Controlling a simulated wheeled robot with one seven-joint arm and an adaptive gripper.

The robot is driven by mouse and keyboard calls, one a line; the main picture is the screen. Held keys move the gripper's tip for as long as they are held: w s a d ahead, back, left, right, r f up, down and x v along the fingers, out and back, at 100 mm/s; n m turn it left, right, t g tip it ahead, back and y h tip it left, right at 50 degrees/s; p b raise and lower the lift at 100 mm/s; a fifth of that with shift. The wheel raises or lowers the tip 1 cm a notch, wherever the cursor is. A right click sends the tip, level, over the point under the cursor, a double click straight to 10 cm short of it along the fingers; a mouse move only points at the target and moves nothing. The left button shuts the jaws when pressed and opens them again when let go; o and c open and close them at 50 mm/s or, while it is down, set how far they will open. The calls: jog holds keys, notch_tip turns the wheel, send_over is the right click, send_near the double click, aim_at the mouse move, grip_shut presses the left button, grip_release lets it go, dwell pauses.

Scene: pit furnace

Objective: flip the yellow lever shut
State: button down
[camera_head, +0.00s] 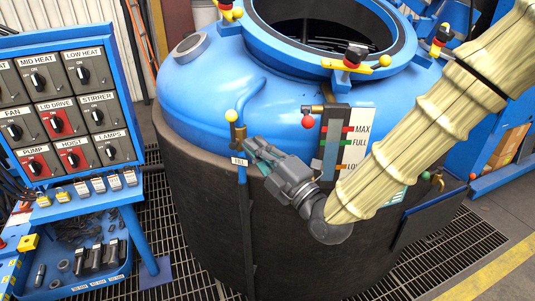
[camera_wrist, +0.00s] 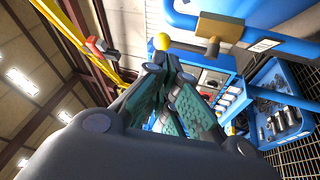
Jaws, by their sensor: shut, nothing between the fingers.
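The yellow lever is a yellow ball knob (camera_head: 231,115) on a brass valve (camera_head: 238,133) in a blue pipe, at the tank's front left. In the head view the knob stands just above the valve. In the wrist view the yellow knob (camera_wrist: 161,41) shows just beyond my fingertips, left of the brass valve (camera_wrist: 219,29). My gripper (camera_head: 252,146) is shut and empty, just right of and slightly below the valve. It also shows shut in the wrist view (camera_wrist: 170,66). I cannot tell whether its tips touch the lever.
A sign (camera_head: 240,161) hangs below the valve. A red knob (camera_head: 308,121) and level gauge (camera_head: 338,145) sit to the right on the blue tank (camera_head: 195,95). The switch panel (camera_head: 60,100) stands left, above a tool tray (camera_head: 95,275). A grating floor gap lies between.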

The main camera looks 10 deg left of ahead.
aim_at(230, 119)
jog(key=p+x, duration=0.1)
jog(key=x, duration=0.6)
jog(key=shift+w+a, duration=0.15)
jog(key=shift+a, duration=0.05)
jog(key=shift+w+r+p, duration=0.1)
jog(key=shift+w+p, duration=0.05)
jog(key=shift+p, duration=0.2)
